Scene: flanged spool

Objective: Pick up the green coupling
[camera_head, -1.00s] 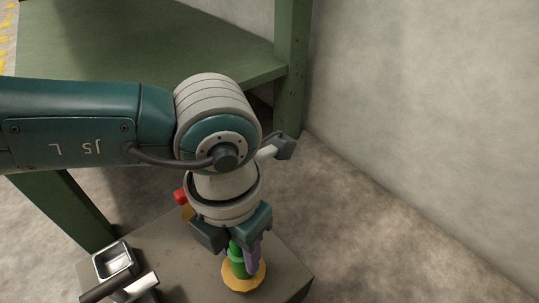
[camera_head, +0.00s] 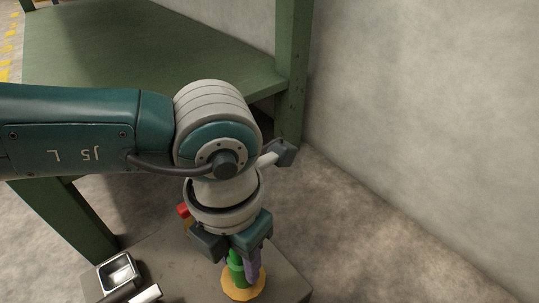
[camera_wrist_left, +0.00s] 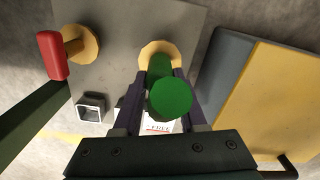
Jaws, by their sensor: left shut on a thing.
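The green coupling (camera_head: 236,274) is an upright green cylinder above a round yellow-orange disc (camera_head: 243,290) on the grey tabletop (camera_head: 185,270). In the left wrist view, the coupling (camera_wrist_left: 171,97) points its round end at the camera, with the disc (camera_wrist_left: 160,47) beyond it. My left gripper (camera_head: 246,268) comes down from above and is shut on the coupling, with dark fingers on both sides of it. I cannot tell whether the coupling touches the disc. My right gripper is not in view.
A red piece (camera_wrist_left: 53,55) stands by another yellow-orange disc (camera_wrist_left: 80,42). A small open metal box (camera_head: 118,271) is at the left of the tabletop. A green shelf frame (camera_head: 150,45) stands behind. A yellow panel (camera_wrist_left: 270,100) is at the right in the wrist view.

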